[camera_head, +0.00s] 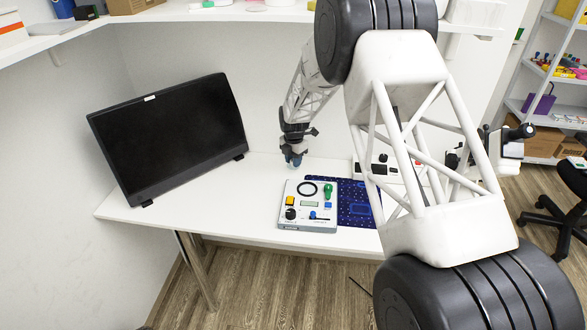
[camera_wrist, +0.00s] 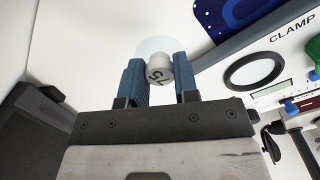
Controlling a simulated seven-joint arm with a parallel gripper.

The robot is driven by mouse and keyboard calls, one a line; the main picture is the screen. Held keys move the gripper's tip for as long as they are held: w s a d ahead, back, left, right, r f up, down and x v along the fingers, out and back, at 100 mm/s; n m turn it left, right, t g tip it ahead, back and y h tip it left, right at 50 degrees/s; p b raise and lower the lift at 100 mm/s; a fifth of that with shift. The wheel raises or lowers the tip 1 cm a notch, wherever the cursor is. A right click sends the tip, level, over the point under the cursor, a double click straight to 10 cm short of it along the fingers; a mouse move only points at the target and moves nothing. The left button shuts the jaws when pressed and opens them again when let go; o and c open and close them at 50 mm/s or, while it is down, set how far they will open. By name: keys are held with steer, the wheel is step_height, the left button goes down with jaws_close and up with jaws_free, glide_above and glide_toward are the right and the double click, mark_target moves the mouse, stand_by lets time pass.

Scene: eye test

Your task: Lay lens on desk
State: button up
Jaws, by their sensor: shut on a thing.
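My gripper (camera_head: 293,160) hangs over the white desk (camera_head: 245,180), between the monitor and the instrument box. In the wrist view its two blue fingers (camera_wrist: 157,72) are shut on the grey, marked grip of the lens (camera_wrist: 153,46). The lens is a pale, see-through disc just beyond the fingertips; part of it is hidden behind the grip and fingers. In the head view the lens is too small to make out. Bare white desk shows around the lens in the wrist view. The gap between lens and desk I cannot tell.
A box with knobs and a black ring (camera_head: 307,188), marked CLAMP in the wrist view (camera_wrist: 295,52), stands right of my gripper. A dark blue patterned mat (camera_head: 357,205) lies beside it. A black monitor (camera_head: 172,135) stands at left. The desk between is bare.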

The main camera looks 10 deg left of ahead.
steer(key=shift+f, duration=0.1)
steer(key=shift+f, duration=1.85)
steer(key=shift+f, duration=0.15)
steer(key=o, duration=0.9)
step_height(320, 180, up, 12)
steer(key=shift+r, duration=0.15)
steer(key=shift+d, duration=0.1)
